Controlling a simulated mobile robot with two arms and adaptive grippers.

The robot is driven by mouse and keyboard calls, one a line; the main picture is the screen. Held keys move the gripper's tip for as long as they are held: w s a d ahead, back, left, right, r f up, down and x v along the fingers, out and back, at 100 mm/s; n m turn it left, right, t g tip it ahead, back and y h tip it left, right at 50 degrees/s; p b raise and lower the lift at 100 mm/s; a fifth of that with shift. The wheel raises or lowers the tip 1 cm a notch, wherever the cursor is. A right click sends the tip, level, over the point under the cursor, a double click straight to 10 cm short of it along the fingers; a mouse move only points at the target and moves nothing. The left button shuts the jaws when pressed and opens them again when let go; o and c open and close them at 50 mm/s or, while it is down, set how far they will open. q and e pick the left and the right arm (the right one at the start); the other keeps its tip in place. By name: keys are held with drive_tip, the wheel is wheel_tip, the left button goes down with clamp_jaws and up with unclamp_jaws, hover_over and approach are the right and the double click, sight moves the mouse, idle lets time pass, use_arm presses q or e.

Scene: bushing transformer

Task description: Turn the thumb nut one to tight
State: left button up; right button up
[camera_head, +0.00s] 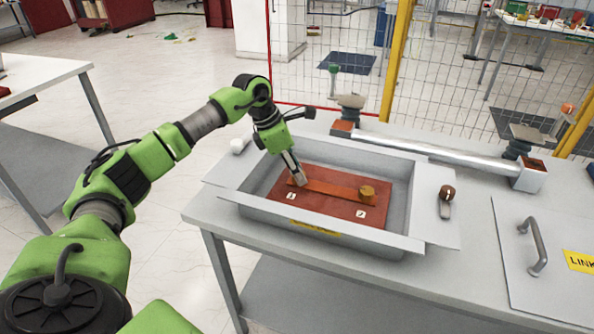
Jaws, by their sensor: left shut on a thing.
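A grey open tray box (408,200) on the table holds a red-brown board (330,207). A flat copper-coloured link bar (333,187) lies across the board. A brass thumb nut (367,192) stands at the bar's right end, with nothing on it. My left gripper (299,180) reaches down into the tray at the bar's left end. It is shut on a thumb nut there, which the fingers hide almost wholly. Small white labels mark the board below each end, too small to read surely. My right gripper is not in view.
A long metal tube with insulator posts (435,151) lies behind the tray. A small part with a brown knob (446,200) lies right of the tray. A panel with a handle (537,247) is at the far right. A mesh fence stands behind the table.

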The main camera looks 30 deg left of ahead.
use_arm(q)
drive_tip(key=shift+m, duration=0.3)
drive_tip(key=o, duration=1.1)
drive_tip(key=shift+r, duration=0.1)
drive_tip(key=v, duration=1.1)
drive_tip(key=shift+a+r, duration=0.15)
drive_tip(key=shift+r, duration=0.25)
